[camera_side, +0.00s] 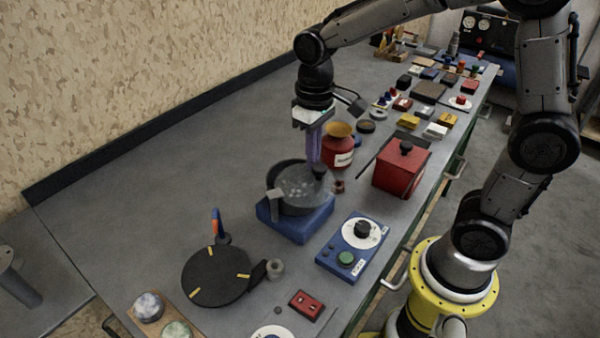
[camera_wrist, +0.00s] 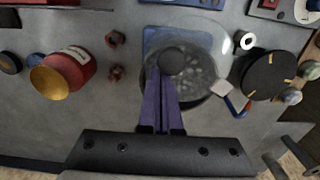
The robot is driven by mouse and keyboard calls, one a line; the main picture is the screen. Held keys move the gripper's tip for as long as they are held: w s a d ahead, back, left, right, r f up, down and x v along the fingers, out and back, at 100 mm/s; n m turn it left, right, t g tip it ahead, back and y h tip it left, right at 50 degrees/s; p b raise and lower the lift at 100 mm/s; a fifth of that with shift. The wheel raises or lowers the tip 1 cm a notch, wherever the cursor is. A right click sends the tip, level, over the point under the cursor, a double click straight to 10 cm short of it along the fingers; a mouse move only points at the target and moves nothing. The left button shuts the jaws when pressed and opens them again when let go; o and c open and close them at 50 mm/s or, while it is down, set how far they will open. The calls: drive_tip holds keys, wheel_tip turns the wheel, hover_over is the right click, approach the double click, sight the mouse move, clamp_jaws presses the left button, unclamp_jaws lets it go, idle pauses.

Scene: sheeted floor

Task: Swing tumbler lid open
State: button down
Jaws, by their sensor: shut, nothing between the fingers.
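The tumbler is a dark grey round drum (camera_side: 291,209) on a blue base (camera_side: 296,227); the base also shows in the wrist view (camera_wrist: 152,38). My gripper (camera_side: 314,160), with purple fingers, is shut and empty, pointing down at the drum.
A red jar (camera_side: 338,151) and a red box with a black knob (camera_side: 402,168) stand right of the tumbler. A blue control box (camera_side: 353,246) and a black disc (camera_side: 216,276) are nearer the front. The bench left of the tumbler is clear.

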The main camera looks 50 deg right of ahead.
sight(327, 192)
drive_tip(key=shift+s, duration=0.15)
drive_tip(key=shift+s+a, duration=0.2)
drive_tip(key=shift+s, duration=0.3)
drive_tip(key=shift+s+a, duration=0.15)
drive_tip(key=shift+s, duration=0.35)
drive_tip(key=shift+s+a, duration=0.3)
drive_tip(key=shift+s, duration=0.2)
drive_tip(key=shift+s+a, duration=0.25)
drive_tip(key=shift+s, duration=0.2)
drive_tip(key=shift+s+a, duration=0.75)
drive_tip(key=shift+s, duration=0.05)
drive_tip(key=shift+a, duration=0.1)
